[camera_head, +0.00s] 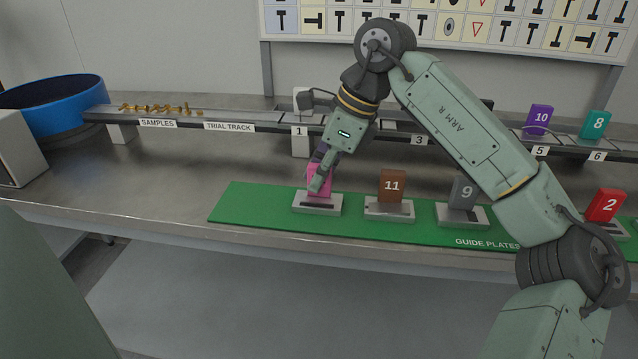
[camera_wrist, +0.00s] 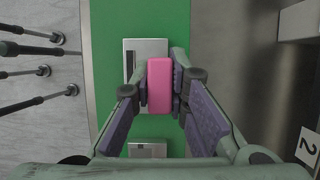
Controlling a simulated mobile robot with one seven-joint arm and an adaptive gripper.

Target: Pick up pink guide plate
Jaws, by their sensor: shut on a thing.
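The pink guide plate (camera_head: 319,180) stands upright at its grey base block (camera_head: 317,204), at the left part of the green mat. My gripper (camera_head: 319,178) comes down on it from above and is shut on it. In the wrist view the pink plate (camera_wrist: 160,85) sits between the two fingers of my gripper (camera_wrist: 161,88), with the base block (camera_wrist: 137,50) just beneath. I cannot tell whether the plate is still seated in its slot. Its number is hidden by the fingers.
To the right on the green mat (camera_head: 250,205) stand a brown plate 11 (camera_head: 392,186), a grey plate 9 (camera_head: 463,192) and a red plate 2 (camera_head: 606,205). Behind runs the trial track (camera_head: 235,117), with purple plate 10 (camera_head: 538,119) and teal plate 8 (camera_head: 595,125). A blue bowl (camera_head: 55,110) is at left.

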